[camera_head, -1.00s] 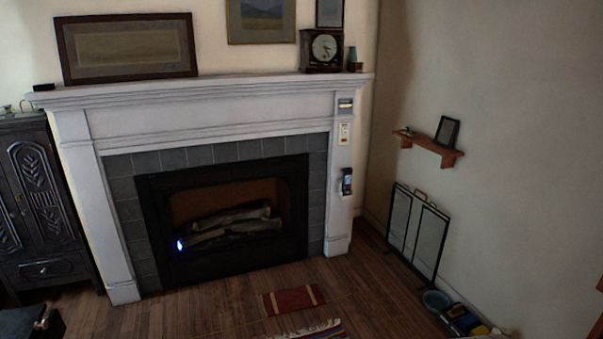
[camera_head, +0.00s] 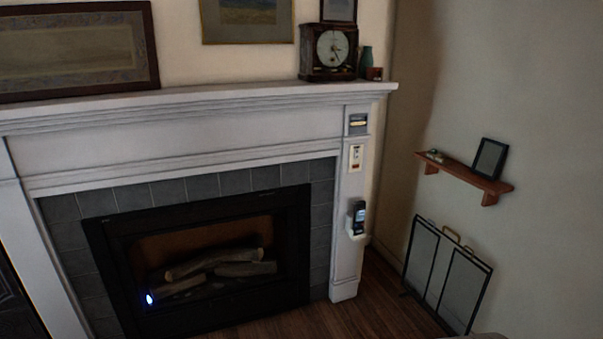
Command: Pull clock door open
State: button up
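The clock (camera_head: 328,51) stands upright on the right end of the white mantel. It is a dark wooden box with a round pale dial (camera_head: 333,48) on its front. Its door looks closed against the front, though the door's edge and any handle are too small to make out. My gripper is not in view, and no part of my arm shows.
The white mantel (camera_head: 200,101) spans the fireplace (camera_head: 205,262). A green vase (camera_head: 365,62) and a small reddish box (camera_head: 375,73) stand right of the clock. A wall shelf (camera_head: 463,176) and a fire screen (camera_head: 446,276) are at the right. Some wooden floor (camera_head: 375,308) is clear.

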aim_at(356, 48)
jog(key=i, duration=1.5)
